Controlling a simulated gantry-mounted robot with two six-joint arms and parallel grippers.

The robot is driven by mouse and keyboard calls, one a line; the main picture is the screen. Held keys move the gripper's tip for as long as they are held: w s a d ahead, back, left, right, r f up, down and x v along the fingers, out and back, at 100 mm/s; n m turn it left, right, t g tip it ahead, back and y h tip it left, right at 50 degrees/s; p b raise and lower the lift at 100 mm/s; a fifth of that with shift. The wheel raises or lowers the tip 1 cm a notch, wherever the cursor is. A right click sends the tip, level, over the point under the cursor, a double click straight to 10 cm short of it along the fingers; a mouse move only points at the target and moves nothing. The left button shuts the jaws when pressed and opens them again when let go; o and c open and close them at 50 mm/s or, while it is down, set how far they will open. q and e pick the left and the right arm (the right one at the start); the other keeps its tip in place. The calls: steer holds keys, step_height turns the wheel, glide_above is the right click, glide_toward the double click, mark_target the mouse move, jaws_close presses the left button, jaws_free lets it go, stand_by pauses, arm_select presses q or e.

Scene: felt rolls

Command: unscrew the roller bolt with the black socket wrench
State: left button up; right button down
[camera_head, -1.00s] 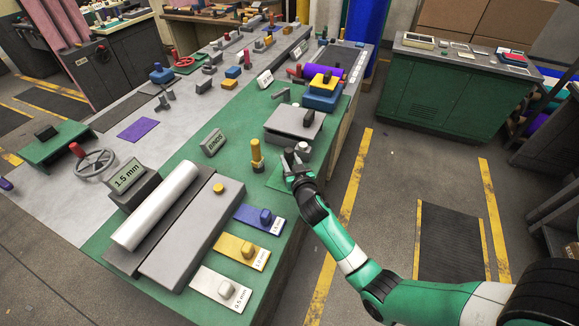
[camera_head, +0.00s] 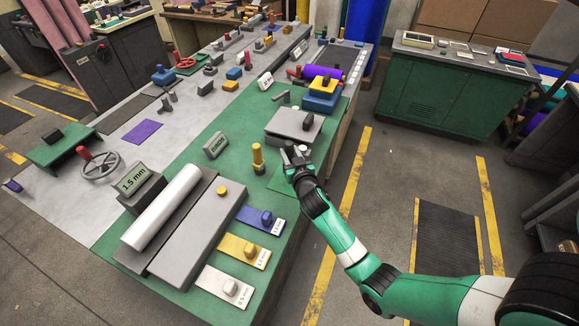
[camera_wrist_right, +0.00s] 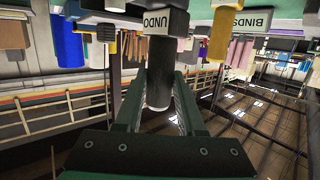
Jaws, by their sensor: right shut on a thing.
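My right gripper (camera_head: 296,158) is over the front right part of the green bench mat. In the right wrist view its fingers (camera_wrist_right: 160,112) are on both sides of a dark cylinder (camera_wrist_right: 158,85), which looks like the handle of the black socket wrench. A white roller (camera_head: 165,207) lies beside a grey bar with a small yellow knob (camera_head: 222,191). I cannot tell whether that knob is the roller bolt. My left gripper is out of view.
Blue, yellow and white labelled plates (camera_head: 243,251) lie at the front right of the bench.

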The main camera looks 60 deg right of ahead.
mark_target(290, 145)
steer(key=shift+r+p, duration=1.4)
steer(key=shift+r, duration=0.65)
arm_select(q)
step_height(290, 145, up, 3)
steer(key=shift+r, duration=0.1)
arm_select(e)
steer(key=shift+f, duration=0.1)
